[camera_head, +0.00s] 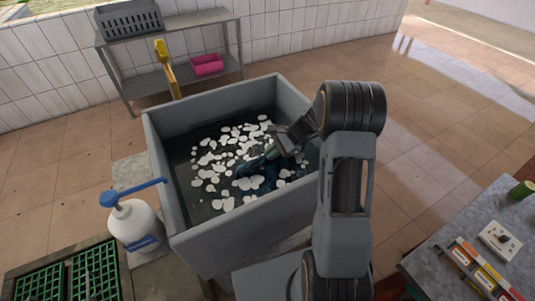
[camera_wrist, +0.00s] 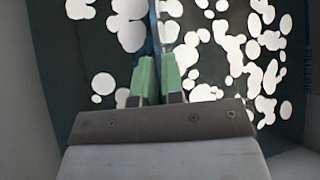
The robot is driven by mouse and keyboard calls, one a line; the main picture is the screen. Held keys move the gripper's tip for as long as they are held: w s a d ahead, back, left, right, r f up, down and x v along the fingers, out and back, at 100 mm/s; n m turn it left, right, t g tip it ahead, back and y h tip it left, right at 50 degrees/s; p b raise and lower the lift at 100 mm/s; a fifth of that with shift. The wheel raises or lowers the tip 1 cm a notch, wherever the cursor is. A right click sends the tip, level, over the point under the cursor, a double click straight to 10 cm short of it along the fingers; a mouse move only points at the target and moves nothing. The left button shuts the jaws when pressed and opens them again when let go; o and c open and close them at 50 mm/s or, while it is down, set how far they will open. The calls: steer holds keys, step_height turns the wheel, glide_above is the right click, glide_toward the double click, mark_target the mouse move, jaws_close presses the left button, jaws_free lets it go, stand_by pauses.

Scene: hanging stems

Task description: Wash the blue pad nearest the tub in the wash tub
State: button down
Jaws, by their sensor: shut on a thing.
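The grey wash tub (camera_head: 240,232) holds dark water with several white foam patches floating on it. My gripper (camera_head: 258,162) reaches down into the tub, near the middle of the water. In the wrist view its two green fingertips (camera_wrist: 158,75) are close together with a thin blue edge, the blue pad (camera_wrist: 156,32), between them. In the head view the blue pad (camera_head: 266,180) is a dark blue shape at the water among the foam, partly hidden. How deep it sits I cannot tell.
A white pump bottle (camera_head: 135,226) with a blue top stands left of the tub, by green grids (camera_head: 70,280). Behind are a metal shelf with a grey crate (camera_head: 128,20) and a pink item (camera_head: 206,65). A table with small boxes (camera_head: 485,270) stands at right.

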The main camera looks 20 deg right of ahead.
mark_target(262, 158)
steer(key=shift+w+d, duration=0.15)
steer(key=shift+d, duration=0.8)
steer(key=shift+w+d, duration=0.15)
steer(key=shift+d, duration=0.75)
steer(key=shift+s+a, duration=0.25)
steer(key=shift+a, duration=0.9)
steer(key=shift+s+a, duration=0.2)
steer(key=shift+a, duration=0.9)
steer(key=shift+s+a, duration=0.25)
steer(key=shift+a, duration=0.9)
steer(key=shift+w+d+p, duration=0.15)
steer(key=shift+w+d, duration=0.1)
steer(key=shift+d, duration=0.9)
steer(key=shift+w+d+p, duration=0.2)
steer(key=shift+d, duration=0.9)
steer(key=shift+w+d+p, duration=0.15)
steer(key=shift+w+d, duration=0.1)
steer(key=shift+d, duration=0.9)
steer(key=shift+s+a, duration=0.25)
steer(key=shift+a, duration=0.9)
steer(key=shift+s+a, duration=0.2)
steer(key=shift+a, duration=0.9)
steer(key=shift+s+a, duration=0.25)
steer(key=shift+a, duration=0.9)
steer(key=shift+w+d, duration=0.25)
steer(key=shift+d, duration=0.9)
steer(key=shift+w+d, duration=0.2)
steer(key=shift+d, duration=0.95)
steer(key=shift+w+d, duration=0.25)
steer(key=shift+d, duration=0.9)
